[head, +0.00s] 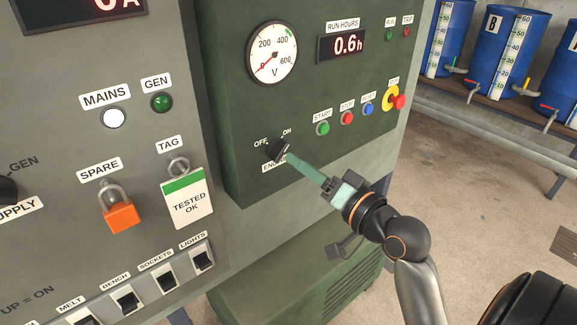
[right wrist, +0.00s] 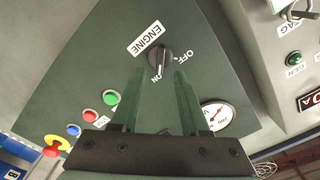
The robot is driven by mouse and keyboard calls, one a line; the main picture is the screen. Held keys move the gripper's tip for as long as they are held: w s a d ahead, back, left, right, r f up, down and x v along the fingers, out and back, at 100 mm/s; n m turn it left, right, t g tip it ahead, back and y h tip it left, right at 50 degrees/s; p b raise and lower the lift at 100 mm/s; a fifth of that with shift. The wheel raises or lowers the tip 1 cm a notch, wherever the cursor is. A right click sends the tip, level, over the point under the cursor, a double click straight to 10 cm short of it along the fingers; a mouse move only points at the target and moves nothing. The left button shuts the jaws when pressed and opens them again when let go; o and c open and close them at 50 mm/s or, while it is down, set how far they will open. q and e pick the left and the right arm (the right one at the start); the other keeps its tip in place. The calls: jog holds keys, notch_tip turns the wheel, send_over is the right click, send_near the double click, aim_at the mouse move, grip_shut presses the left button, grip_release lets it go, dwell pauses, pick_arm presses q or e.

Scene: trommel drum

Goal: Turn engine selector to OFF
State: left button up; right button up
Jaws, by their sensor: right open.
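The engine selector (head: 277,149) is a black knob on the dark green panel, between the OFF and ON labels and above the ENGINE label. In the right wrist view the knob (right wrist: 160,56) has its white pointer mark turned toward ON. My right gripper (head: 293,160) comes from the lower right, its green fingers reaching up to the knob and covering part of the ENGINE label. In the right wrist view the open fingers (right wrist: 158,76) stand to either side of the knob's lower end, with nothing held. I cannot tell if they touch it. My left gripper is not seen.
Start (head: 322,128), stop (head: 347,118) and reset-like blue (head: 368,109) buttons and a red emergency stop (head: 397,101) sit right of the selector. A voltage gauge (head: 271,52) is above. A grey panel with an orange padlock (head: 121,215) is left.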

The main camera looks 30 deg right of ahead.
aim_at(284, 152)
jog(key=shift+w+a, duration=0.2)
jog(key=shift+w, duration=2.15)
grip_shut()
